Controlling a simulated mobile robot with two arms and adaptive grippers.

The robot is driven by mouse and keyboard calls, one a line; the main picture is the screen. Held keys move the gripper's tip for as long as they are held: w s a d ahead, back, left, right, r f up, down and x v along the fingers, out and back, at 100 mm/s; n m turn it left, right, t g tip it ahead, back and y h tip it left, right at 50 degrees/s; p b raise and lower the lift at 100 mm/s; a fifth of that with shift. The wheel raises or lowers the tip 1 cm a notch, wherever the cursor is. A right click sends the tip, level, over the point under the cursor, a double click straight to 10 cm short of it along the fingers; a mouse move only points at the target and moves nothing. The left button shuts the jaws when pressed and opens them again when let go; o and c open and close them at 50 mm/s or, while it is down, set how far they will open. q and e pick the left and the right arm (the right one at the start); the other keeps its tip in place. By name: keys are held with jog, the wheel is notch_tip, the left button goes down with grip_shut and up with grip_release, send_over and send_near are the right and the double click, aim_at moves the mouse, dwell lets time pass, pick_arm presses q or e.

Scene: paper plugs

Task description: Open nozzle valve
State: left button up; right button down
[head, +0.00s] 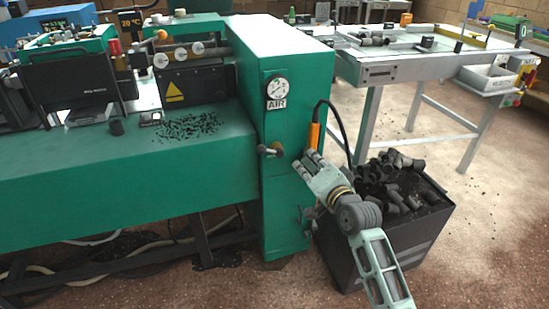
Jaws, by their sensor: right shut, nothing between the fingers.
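A small valve (270,149) with a dark handle and a brownish knob sticks out of the front of the green machine cabinet (283,205), below a round gauge (277,88) and an AIR label. My right gripper (305,163) is just to the right of the valve and slightly lower, apart from it in the picture; its depth gap is hard to tell. It is shut with nothing held. An orange nozzle tool (315,133) on a black hose hangs at the cabinet's right side, behind my fingers. My left gripper is not in view.
A dark bin (430,225) of grey plugs stands on the floor right of the cabinet, under my right arm. A grey metal table (400,72) is behind it. Black scraps (188,127) lie on the green machine's ledge. The floor at the right is mostly clear.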

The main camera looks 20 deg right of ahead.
aim_at(269, 151)
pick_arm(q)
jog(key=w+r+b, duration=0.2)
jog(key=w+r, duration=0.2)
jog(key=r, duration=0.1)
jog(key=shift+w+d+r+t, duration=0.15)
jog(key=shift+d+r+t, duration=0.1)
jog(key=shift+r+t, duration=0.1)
pick_arm(e)
jog(key=shift+t, duration=0.4)
jog(key=shift+w+a, duration=0.75)
jog(key=shift+w, duration=1)
jog(key=shift+w+a, duration=0.75)
jog(key=shift+w, duration=1.05)
jog(key=shift+w+a, duration=0.75)
jog(key=shift+w, duration=1)
